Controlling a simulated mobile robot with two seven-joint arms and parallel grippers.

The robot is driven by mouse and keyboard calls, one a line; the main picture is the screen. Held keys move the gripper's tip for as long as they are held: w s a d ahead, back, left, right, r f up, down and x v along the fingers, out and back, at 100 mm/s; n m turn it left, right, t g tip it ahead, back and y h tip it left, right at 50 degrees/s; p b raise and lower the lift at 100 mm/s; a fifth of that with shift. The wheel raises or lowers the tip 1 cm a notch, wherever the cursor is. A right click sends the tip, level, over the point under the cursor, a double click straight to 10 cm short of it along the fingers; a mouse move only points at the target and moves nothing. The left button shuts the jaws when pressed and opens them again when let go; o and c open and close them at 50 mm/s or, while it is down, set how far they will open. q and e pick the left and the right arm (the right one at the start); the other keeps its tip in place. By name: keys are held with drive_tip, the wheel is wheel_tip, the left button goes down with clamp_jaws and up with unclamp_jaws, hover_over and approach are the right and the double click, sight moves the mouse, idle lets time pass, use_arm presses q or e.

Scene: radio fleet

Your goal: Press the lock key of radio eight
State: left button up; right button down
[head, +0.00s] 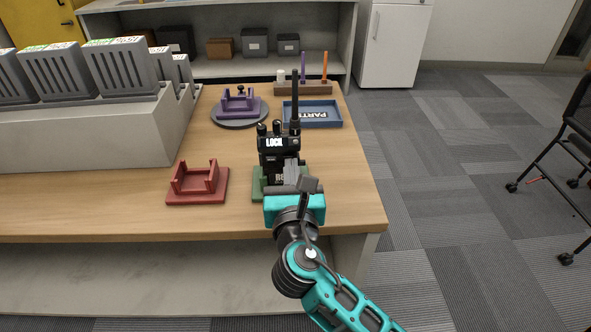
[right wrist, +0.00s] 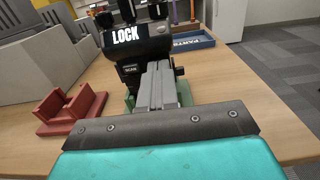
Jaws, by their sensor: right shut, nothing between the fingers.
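A black handheld radio (head: 268,155) stands upright in a green cradle (head: 257,187) near the right front of the table. Its upper face carries a white LOCK label, and "R8" shows partly lower down. My right gripper (head: 291,165) is shut and empty, its fingers in front of the radio's lower front. In the right wrist view the radio (right wrist: 130,48) is straight ahead, and the shut grey fingers (right wrist: 158,75) reach to its face just below the LOCK label. I cannot tell whether the tips touch it. My left gripper is not in view.
An empty red cradle (head: 198,190) sits left of the radio. Behind are a purple cradle (head: 239,103) on a round grey base, a blue PARTS tray (head: 313,125) and a holder (head: 303,88) with upright rods. Grey units (head: 47,72) stand on a raised block at left.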

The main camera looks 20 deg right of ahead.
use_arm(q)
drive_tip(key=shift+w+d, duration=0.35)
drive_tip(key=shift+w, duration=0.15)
use_arm(e)
drive_tip(key=shift+w, duration=0.25)
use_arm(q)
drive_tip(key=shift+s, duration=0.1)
use_arm(e)
drive_tip(key=shift+w+d+r+p, duration=0.25)
drive_tip(key=shift+w+p, duration=0.4)
drive_tip(key=shift+p, duration=0.15)
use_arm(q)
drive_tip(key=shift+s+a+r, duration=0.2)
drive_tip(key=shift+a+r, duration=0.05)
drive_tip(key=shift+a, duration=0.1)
use_arm(e)
drive_tip(key=shift+w+f, duration=0.1)
drive_tip(key=shift+f, duration=0.15)
drive_tip(key=shift+d, duration=0.1)
